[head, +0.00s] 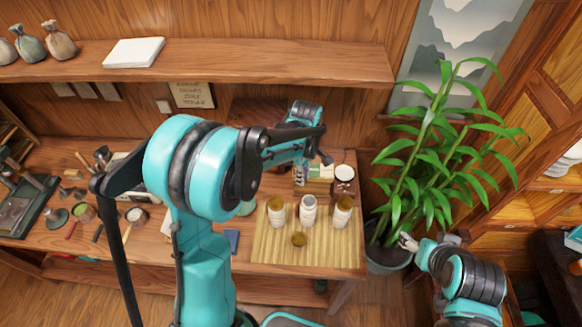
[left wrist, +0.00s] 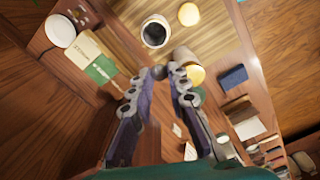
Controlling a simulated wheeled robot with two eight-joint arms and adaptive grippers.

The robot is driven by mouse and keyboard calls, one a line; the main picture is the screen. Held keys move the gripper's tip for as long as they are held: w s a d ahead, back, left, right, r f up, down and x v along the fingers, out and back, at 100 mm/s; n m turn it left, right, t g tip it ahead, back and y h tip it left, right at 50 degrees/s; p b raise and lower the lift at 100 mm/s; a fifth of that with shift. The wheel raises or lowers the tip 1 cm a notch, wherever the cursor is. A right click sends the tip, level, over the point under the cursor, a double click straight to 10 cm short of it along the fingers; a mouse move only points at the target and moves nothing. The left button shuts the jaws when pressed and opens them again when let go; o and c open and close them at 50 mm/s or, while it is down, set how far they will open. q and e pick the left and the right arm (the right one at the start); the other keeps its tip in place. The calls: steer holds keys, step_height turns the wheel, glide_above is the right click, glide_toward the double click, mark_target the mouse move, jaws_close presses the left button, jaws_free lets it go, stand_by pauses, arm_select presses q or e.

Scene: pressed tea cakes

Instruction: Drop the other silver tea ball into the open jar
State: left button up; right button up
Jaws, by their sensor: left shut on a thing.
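Three pale jars stand in a row on a slatted bamboo mat (head: 262,252). The middle open jar (head: 308,203) has no lid and shows its dark inside in the left wrist view (left wrist: 155,33). The left jar (head: 276,213) and right jar (head: 342,214) wear gold lids. A loose gold lid (head: 298,239) lies in front of the open jar. My left gripper (left wrist: 166,72) is shut on a small silver tea ball (left wrist: 158,72), held behind the jars and apart from the open jar's mouth. My right gripper (head: 405,241) hangs by the plant pot; its jaws are too small to judge.
A white-topped canister (head: 344,174) and a green-and-cream box (head: 320,172) stand behind the jars. A dark blue block (head: 232,240) lies left of the mat. A leafy plant (head: 430,150) rises to the right. A shelf (head: 250,62) spans above the table.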

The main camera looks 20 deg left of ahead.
arm_select(q)
steer(key=shift+d+r, duration=0.2)
steer(key=shift+d, duration=0.1)
steer(key=shift+f, duration=0.1)
step_height(320, 180, down, 6)
steer(key=b, duration=0.4)
steer(key=o, duration=0.8)
step_height(320, 180, up, 12)
steer(key=shift+r, duration=0.1)
